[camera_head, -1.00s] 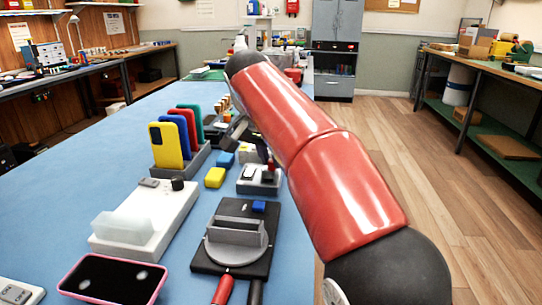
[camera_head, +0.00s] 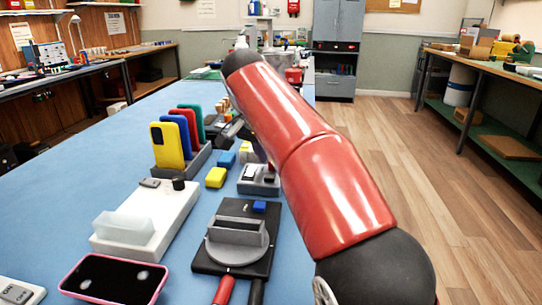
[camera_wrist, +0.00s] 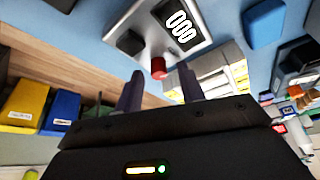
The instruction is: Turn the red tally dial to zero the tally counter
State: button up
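The tally counter is a light grey box (camera_wrist: 200,42) at the top of the wrist view, with white digits on a dark display (camera_wrist: 180,25) and a black part beside it. The red tally dial (camera_wrist: 158,67) sticks out from its near side. My gripper (camera_wrist: 160,72) is open, with its two dark fingers apart. The dial shows in line with the gap between the fingertips; I cannot tell whether they touch it. In the head view the counter (camera_head: 249,188) stands on the blue table beside my red arm, which hides part of it; the dial is not clear there.
Left of the counter are a yellow block (camera_head: 216,177), a blue block (camera_head: 226,160) and a grey rack (camera_head: 199,160) of coloured phones. A black fixture (camera_head: 207,260) and a white tester (camera_head: 170,225) stand nearer.

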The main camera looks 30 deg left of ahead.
aim_at(264, 176)
jog(key=v, duration=0.6)
jog(key=shift+a+r, duration=0.1)
jog(key=shift+r, duration=0.05)
jog(key=shift+s+r, duration=0.3)
jog(key=shift+r, duration=0.15)
dwell(0.4)
